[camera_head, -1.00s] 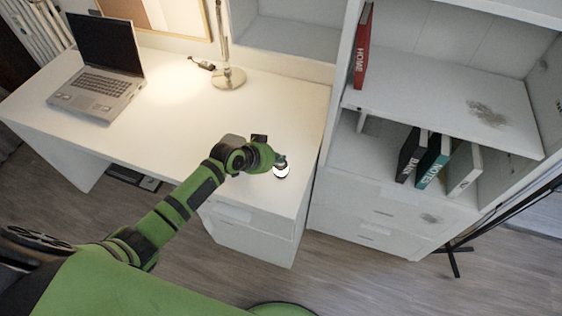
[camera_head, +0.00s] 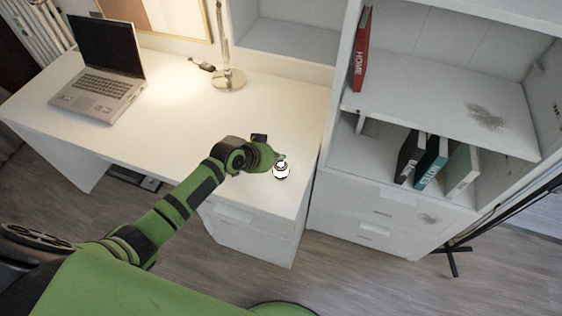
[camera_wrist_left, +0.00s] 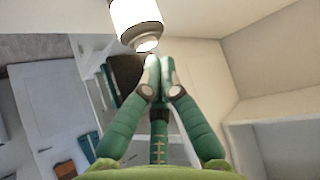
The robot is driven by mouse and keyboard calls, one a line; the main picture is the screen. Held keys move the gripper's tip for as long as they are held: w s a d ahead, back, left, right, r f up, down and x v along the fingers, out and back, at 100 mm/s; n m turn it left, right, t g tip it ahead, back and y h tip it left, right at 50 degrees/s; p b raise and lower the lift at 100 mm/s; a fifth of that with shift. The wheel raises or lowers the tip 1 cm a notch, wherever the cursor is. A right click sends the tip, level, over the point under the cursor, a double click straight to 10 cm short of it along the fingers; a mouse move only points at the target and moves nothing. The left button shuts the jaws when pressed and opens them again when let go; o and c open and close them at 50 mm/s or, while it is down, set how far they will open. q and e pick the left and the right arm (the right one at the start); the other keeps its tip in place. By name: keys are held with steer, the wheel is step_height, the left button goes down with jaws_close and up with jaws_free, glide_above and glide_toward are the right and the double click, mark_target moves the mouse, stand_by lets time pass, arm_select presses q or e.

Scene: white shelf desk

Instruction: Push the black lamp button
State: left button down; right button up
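A small white cylinder (camera_head: 281,173) with dark bands, probably the lamp, stands on the desk near its front right corner. In the left wrist view its white body (camera_wrist_left: 134,16) enters from the top edge, with a grey ring and a pale round end near my fingertips. No black button can be made out clearly. My left gripper (camera_head: 280,159) is right at the cylinder's far side in the head view. In the wrist view the fingertips (camera_wrist_left: 159,72) are together, with nothing seen between them. Whether they touch the cylinder cannot be told. My right gripper is out of view.
A lit desk lamp (camera_head: 228,79) stands at the back of the white desk (camera_head: 185,115). An open laptop (camera_head: 100,83) is at the left. A white shelf unit (camera_head: 440,85) with several books rises at the right. The desk's middle is clear.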

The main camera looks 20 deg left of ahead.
arm_select(q)
step_height(320, 180, up, 6)
steer(key=p, duration=0.5)
steer(key=shift+f, duration=0.15)
